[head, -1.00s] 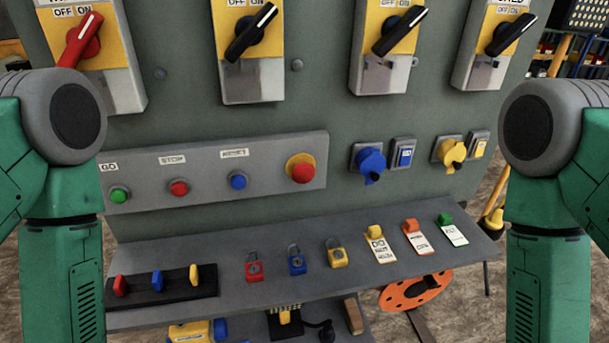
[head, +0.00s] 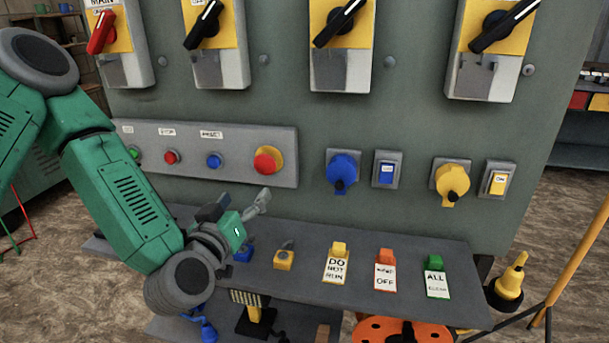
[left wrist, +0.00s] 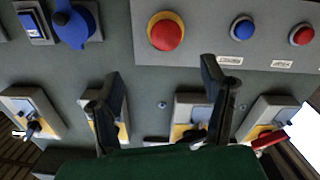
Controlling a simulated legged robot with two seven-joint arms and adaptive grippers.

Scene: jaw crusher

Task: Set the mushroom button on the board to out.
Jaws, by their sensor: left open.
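The red mushroom button (head: 268,160) with its yellow surround sits at the right end of the grey button panel on the board. It also shows in the left wrist view (left wrist: 166,33), near the top centre. My left gripper (head: 262,200) is below the mushroom button, above the shelf, and apart from it. In the left wrist view its two fingers (left wrist: 162,85) are spread with nothing between them, and the button lies beyond them. Whether the button is pressed in or out I cannot tell. My right gripper is not in view.
Green, red and blue push buttons (head: 214,160) sit left of the mushroom button. Blue (head: 342,172) and yellow (head: 452,182) sockets are to its right. Rotary switches (head: 340,22) line the board above. A shelf (head: 300,288) with padlocks and tags juts out below.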

